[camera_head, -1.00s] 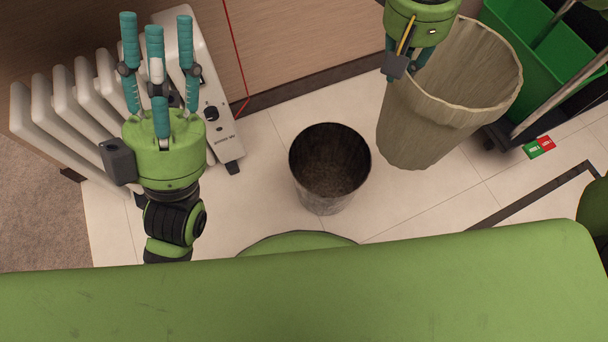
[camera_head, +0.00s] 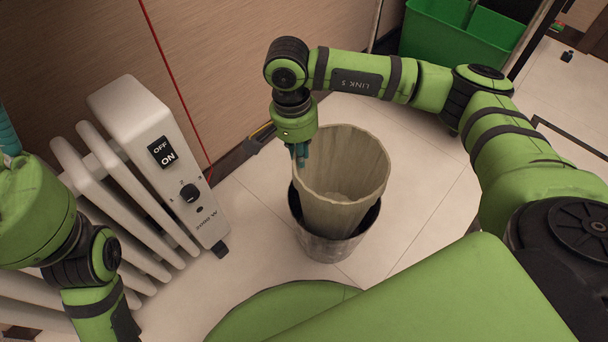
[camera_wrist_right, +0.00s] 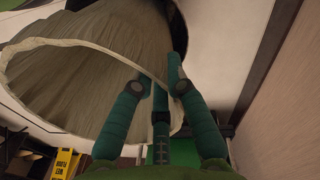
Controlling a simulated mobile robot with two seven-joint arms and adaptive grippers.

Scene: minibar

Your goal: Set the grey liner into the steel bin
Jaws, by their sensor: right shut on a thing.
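The grey liner (camera_head: 345,177) is an open, tapered, bag-like tub with a wavy rim. In the head view its lower part is inside the mouth of the dark steel bin (camera_head: 333,248), and its upper part stands well above the bin's rim. My right gripper (camera_head: 301,160) is shut on the liner's rim at its left side, pointing down. In the right wrist view the liner (camera_wrist_right: 85,75) fills the upper left, with its rim running past the teal fingers (camera_wrist_right: 160,105). My left gripper is mostly cut off at the head view's left edge, with a teal finger (camera_head: 8,132) showing; its opening is hidden.
A white radiator (camera_head: 150,160) with a switch panel stands left of the bin. A wooden wall (camera_head: 250,60) runs behind. A green bucket cart (camera_head: 460,35) stands at the back right. Tiled floor (camera_head: 400,240) is free right of the bin. A yellow sign (camera_wrist_right: 66,163) shows in the right wrist view.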

